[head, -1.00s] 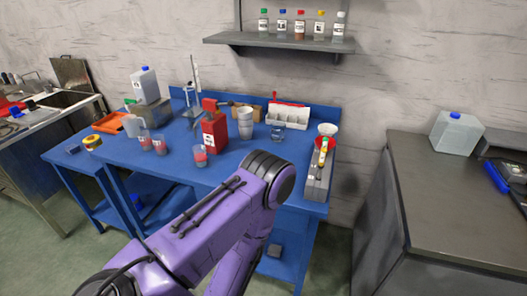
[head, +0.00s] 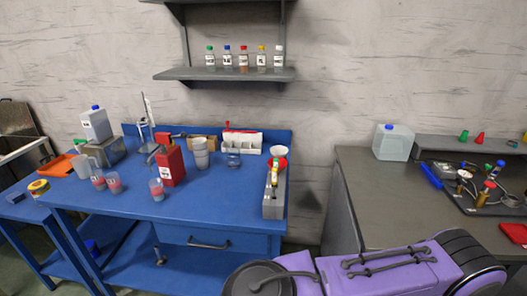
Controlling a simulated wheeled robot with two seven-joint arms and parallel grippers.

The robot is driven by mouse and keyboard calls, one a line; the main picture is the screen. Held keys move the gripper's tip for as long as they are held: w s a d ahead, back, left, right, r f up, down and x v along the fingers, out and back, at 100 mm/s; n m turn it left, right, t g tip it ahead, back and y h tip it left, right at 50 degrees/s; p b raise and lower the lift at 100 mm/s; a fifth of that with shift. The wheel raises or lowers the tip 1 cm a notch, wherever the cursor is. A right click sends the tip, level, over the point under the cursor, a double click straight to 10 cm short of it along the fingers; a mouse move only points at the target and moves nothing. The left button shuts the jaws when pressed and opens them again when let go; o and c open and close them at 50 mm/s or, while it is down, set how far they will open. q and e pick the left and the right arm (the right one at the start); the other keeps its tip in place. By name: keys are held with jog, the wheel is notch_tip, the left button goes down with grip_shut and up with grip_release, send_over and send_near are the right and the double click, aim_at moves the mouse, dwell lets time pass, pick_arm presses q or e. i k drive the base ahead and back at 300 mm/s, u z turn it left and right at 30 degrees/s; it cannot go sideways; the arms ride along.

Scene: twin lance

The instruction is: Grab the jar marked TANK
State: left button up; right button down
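Several small labelled bottles stand in a row on the wall shelf (head: 225,74) in the head view. They have a green-capped bottle (head: 210,57), a blue-capped one (head: 227,57), a red-capped one (head: 244,58), a yellow-capped one (head: 262,58) and a white-capped one (head: 279,58). The labels are too small to read, so I cannot tell which is marked TANK. Neither gripper is in view; only a purple arm link of mine shows at the bottom.
The blue table (head: 215,215) also holds beakers with red contents (head: 157,190), white cups (head: 201,155) and a grey rack (head: 273,200). A dark counter (head: 365,210) at right bears a translucent canister (head: 393,143) and a fittings tray (head: 470,200). The table's front is clear.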

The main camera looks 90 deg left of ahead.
aim_at(156, 186)
jog(key=k, duration=1.75)
jog(key=u, duration=0.95)
